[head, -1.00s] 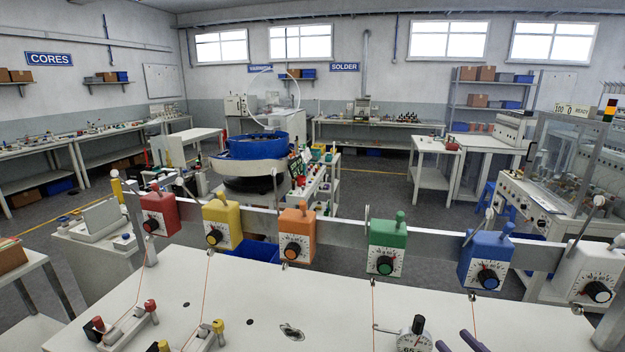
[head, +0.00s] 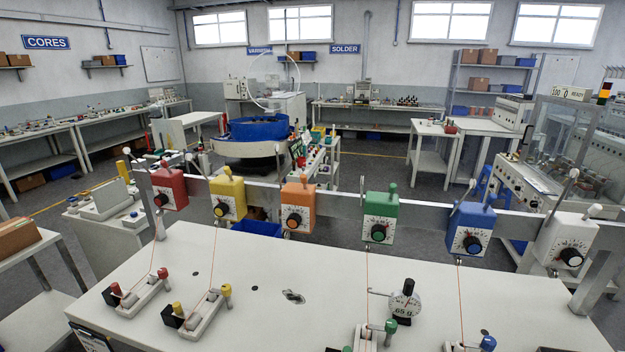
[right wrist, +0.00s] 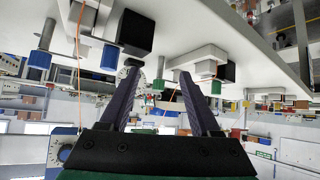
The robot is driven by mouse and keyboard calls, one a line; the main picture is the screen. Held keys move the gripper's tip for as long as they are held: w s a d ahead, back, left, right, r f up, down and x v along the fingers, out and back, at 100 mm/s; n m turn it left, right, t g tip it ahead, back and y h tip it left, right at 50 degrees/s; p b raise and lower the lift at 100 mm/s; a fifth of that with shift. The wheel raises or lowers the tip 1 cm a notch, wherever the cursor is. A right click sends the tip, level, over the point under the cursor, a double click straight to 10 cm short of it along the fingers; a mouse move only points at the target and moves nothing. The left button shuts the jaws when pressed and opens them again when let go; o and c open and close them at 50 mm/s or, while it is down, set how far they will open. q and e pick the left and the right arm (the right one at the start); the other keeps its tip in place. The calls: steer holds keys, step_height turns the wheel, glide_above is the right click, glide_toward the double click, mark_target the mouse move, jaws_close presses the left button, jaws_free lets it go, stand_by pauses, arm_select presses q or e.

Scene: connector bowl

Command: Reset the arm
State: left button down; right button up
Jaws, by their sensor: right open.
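My right gripper (right wrist: 160,82) shows in the right wrist view with its two dark purple fingers spread apart and nothing between them. That view is upside down, with the white bench (right wrist: 270,45) at the top. A blue-capped clamp (right wrist: 102,55) and a green-capped clamp (right wrist: 206,68) are on either side of the fingers. A round dial gauge (right wrist: 129,76) shows partly behind the left finger. In the head view, neither gripper is visible.
A metal rail holds red (head: 168,188), yellow (head: 228,198), orange (head: 297,206), green (head: 380,217), blue (head: 469,230) and white (head: 568,240) dial boxes above the bench. Thin wires run down to clamps. A blue bowl feeder (head: 258,130) stands behind. The bench middle is mostly clear.

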steer(key=s+a+f+m+g+h, duration=0.1)
steer(key=s+a+f+g+h, duration=0.15)
steer(key=s+g, duration=0.5)
step_height(320, 180, down, 26)
steer(key=s+f+b, duration=0.1)
steer(key=s+b, duration=0.2)
steer(key=b, duration=0.2)
arm_select(q)
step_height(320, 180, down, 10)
steer(key=b, duration=0.5)
arm_select(e)
steer(key=s+d+f, duration=0.2)
steer(key=s+f, duration=0.7)
steer(key=f, duration=0.1)
steer(key=s+d+f+g, duration=0.1)
steer(key=s+f, duration=0.7)
steer(key=f, duration=0.3)
steer(key=shift+s+d+f, duration=0.15)
steer(key=shift+s+d, duration=0.2)
steer(key=shift+d, duration=0.05)
